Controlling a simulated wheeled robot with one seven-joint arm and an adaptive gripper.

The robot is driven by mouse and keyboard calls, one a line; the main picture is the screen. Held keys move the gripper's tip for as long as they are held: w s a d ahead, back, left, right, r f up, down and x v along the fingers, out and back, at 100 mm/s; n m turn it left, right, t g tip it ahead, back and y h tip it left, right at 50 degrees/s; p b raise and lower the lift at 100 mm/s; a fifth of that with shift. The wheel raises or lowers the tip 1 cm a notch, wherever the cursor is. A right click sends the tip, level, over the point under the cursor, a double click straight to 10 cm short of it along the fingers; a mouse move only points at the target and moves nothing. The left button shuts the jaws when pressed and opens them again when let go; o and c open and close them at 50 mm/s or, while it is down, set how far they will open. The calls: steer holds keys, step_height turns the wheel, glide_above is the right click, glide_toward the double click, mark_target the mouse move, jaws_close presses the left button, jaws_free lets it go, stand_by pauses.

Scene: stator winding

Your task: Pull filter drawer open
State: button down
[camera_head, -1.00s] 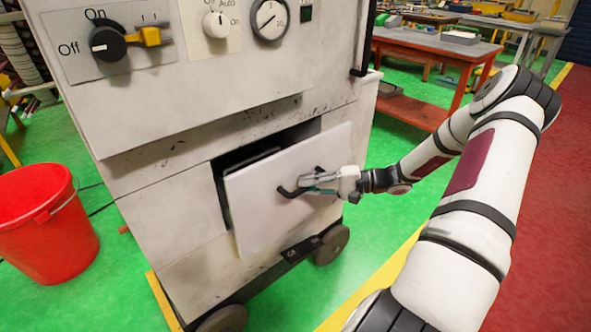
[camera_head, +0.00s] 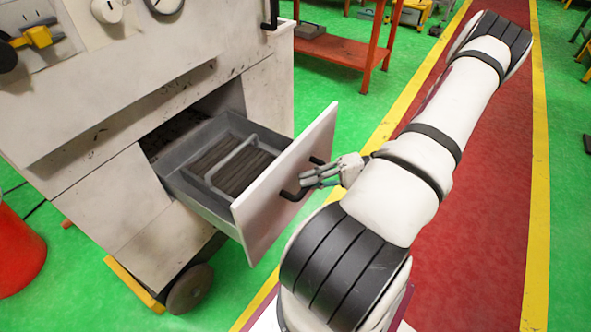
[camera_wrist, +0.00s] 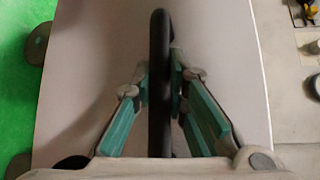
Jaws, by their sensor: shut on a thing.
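The filter drawer (camera_head: 213,207) stands well out of the white cabinet in the head view. Inside it lies a dark ribbed filter (camera_head: 240,170) with a light grey handle across its top. The drawer's white front panel (camera_head: 263,211) carries a black bar handle (camera_head: 292,195). My gripper (camera_head: 309,180) is at this bar, with its fingers around it. In the wrist view, the black handle (camera_wrist: 160,85) runs upright between the green-padded fingers of my gripper (camera_wrist: 160,90). The fingers are shut on the handle.
The white cabinet (camera_head: 110,195) has knobs and a gauge above the drawer, and a wheel (camera_head: 189,289) below. A red bucket (camera_head: 18,255) stands at the left. A red workbench (camera_head: 345,45) is behind.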

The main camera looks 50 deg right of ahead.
steer(key=shift+s+d, duration=0.1)
steer(key=shift+s, duration=0.9)
steer(key=shift+f, duration=0.1)
steer(key=c, duration=1.6)
jaws_free()
steer(key=shift+o, duration=0.2)
steer(key=v, duration=1.2)
steer(key=shift+w, duration=0.1)
